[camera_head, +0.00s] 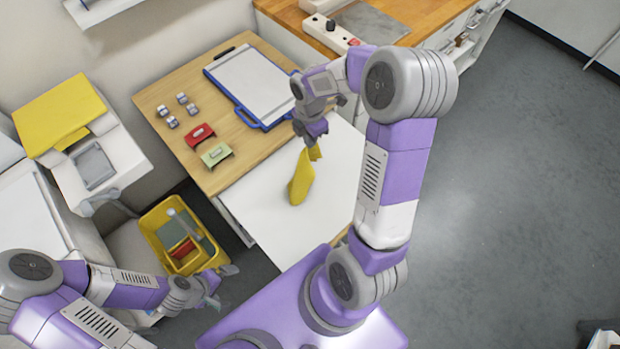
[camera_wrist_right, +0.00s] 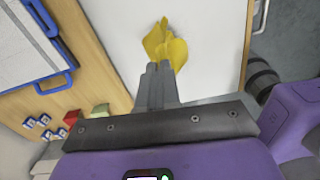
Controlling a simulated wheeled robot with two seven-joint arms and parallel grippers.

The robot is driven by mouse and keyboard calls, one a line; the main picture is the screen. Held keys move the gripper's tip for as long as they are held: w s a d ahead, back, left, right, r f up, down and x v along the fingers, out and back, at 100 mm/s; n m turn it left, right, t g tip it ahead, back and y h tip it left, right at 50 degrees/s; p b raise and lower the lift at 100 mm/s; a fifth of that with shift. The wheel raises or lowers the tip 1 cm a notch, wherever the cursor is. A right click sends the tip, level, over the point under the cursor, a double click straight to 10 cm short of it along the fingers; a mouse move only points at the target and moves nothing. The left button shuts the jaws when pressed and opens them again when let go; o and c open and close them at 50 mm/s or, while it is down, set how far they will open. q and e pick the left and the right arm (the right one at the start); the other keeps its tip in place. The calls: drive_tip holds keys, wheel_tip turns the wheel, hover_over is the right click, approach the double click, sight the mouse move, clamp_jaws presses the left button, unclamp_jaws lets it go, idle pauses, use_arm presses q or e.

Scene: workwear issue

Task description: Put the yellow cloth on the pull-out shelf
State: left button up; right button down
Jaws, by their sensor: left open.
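The yellow cloth (camera_head: 300,180) hangs from my right gripper (camera_head: 312,143), bunched between its closed fingers. In the right wrist view, the cloth (camera_wrist_right: 166,48) spreads out just beyond the fingertips (camera_wrist_right: 160,72). The pull-out shelf (camera_head: 265,225) is the white board extending from the wooden table, and the cloth is over it. I cannot tell whether the cloth's lower end touches the shelf. My right arm hides part of the shelf's right side. My left gripper (camera_head: 222,286) is open and empty, low near the yellow crate.
The wooden table (camera_head: 165,90) holds a blue-framed clipboard (camera_head: 250,85), a red piece (camera_head: 200,136), a green piece (camera_head: 216,155) and several small metal pieces. A yellow crate (camera_head: 150,232) with items stands left of the shelf. The shelf's visible white surface is otherwise bare.

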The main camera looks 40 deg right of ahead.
drive_tip(key=w+d+r+m, duration=0.2)
drive_tip(key=w+d+m, duration=0.7)
drive_tip(key=w+m, duration=0.3)
drive_tip(key=shift+m, duration=0.6)
drive_tip(key=s+a+f, duration=0.5)
drive_tip(key=s+f, duration=0.2)
drive_tip(key=s+a+f, duration=0.5)
drive_tip(key=s+f, duration=0.1)
drive_tip(key=s+a+f, duration=0.6)
drive_tip(key=s+f, duration=0.1)
drive_tip(key=shift+s+a+f, duration=0.1)
drive_tip(key=shift+s+f, duration=0.2)
drive_tip(key=shift+f, duration=0.05)
drive_tip(key=c, duration=0.9)
unclamp_jaws()
drive_tip(key=shift+r, duration=0.1)
